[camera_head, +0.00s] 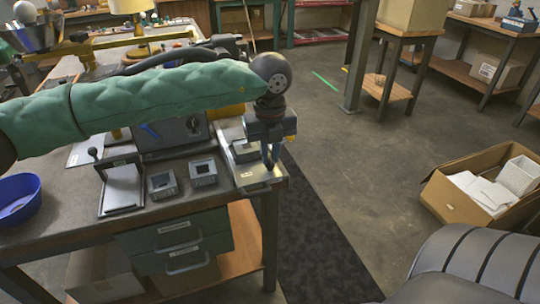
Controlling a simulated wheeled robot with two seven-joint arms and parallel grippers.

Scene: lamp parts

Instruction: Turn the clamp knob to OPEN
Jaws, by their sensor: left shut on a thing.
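My left arm, in a green quilted sleeve, comes in from the left over the workbench. Its gripper (269,162) points down at the bench's right front corner, over a light metal plate (250,176) with a small label. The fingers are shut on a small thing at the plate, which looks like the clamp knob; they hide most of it. I cannot read which way the knob is turned. A square grey block (244,150) sits on the plate just left of the fingers. My right gripper is not in view.
On the workbench (75,228) are two square grey sockets (203,173) (162,184), a stand with a small ball-topped lever (121,190), a grey case (172,137) and a blue bowl (18,197). A yellow lamp (133,12) stands behind. An open cardboard box (450,200) is on the floor at right.

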